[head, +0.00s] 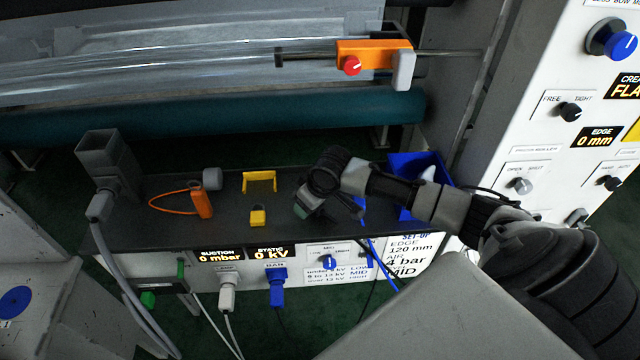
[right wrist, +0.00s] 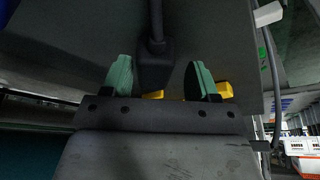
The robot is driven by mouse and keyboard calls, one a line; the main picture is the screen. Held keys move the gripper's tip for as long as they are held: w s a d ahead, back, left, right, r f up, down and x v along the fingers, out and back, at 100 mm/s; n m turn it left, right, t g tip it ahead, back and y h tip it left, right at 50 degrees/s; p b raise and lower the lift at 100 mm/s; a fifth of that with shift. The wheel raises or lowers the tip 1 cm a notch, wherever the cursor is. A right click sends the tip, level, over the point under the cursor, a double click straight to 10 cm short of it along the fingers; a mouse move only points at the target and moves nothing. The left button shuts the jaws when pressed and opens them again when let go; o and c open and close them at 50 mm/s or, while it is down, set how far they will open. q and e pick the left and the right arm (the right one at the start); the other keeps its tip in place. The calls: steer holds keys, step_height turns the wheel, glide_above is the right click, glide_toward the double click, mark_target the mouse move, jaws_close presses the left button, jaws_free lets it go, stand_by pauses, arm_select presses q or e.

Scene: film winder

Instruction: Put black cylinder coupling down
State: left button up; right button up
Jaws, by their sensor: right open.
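The black cylinder coupling (right wrist: 155,66), a dark stubby body with a thin stem or cable, shows in the right wrist view. It stands between the two green fingertips of my right gripper (right wrist: 159,78), with gaps visible on both sides. My right gripper also shows in the head view (head: 306,206), low over the dark bench top (head: 225,232). It is open. In the head view I cannot clearly pick out the coupling against the dark gripper and bench. Whether the coupling rests fully on the bench is hard to tell. My left gripper is not in view.
Left of my right gripper are a yellow padlock (head: 258,216), a yellow bracket (head: 259,181), an orange looped tool (head: 202,204) and a grey cylinder (head: 212,179). A blue bin (head: 433,166) stands right. A blue hose (head: 372,246) hangs at the bench front.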

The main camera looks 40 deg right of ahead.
steer(key=v, duration=1.1)
steer(key=shift+r, duration=0.35)
steer(key=shift+d, duration=0.15)
